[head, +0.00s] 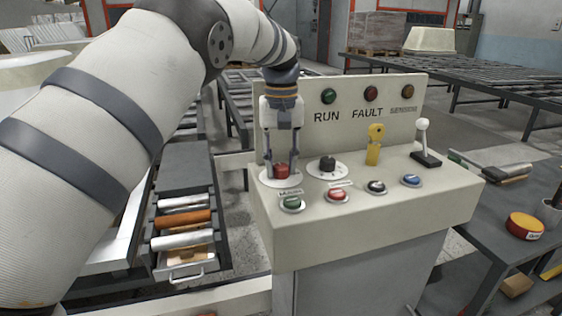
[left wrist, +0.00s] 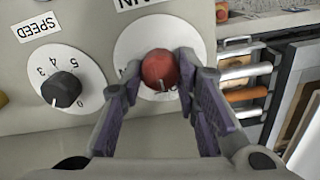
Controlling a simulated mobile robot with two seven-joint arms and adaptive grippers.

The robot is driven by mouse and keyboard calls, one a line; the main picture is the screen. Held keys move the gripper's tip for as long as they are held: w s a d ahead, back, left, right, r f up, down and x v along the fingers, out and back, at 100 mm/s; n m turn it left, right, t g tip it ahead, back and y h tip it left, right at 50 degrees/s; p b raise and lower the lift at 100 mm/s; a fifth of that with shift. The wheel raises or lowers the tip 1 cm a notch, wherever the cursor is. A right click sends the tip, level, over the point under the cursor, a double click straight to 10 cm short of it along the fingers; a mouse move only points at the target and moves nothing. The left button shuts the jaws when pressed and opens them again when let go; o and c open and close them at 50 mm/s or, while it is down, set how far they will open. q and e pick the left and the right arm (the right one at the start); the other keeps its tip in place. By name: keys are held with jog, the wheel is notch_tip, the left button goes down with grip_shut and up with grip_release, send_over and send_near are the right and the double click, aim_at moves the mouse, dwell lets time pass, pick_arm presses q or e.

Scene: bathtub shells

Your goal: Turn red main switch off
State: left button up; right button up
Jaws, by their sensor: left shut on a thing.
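The red main switch (head: 281,171) is a round knob on a white dial plate at the left of the control console (head: 340,240). It also shows in the left wrist view (left wrist: 160,69), with part of a white mark on its front edge. My left gripper (head: 281,168) comes down from above with one finger on each side of the knob. In the left wrist view the fingers (left wrist: 160,80) are closed around the red knob. The lettering on the dial plate is partly hidden by the fingers. My right gripper is in neither view.
A black speed knob (head: 327,163) sits right of the switch, then a yellow key-like handle (head: 375,145) and a white-topped lever (head: 422,140). Several push buttons, including a green one (head: 292,202), line the front.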

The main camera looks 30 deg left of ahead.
aim_at(281, 166)
pick_arm(q)
jog(key=shift+f, duration=0.15)
jog(key=o, duration=1.2)
jog(key=shift+c, duration=0.2)
notch_tip(281, 166, up, 8)
jog(key=shift+f, duration=0.2)
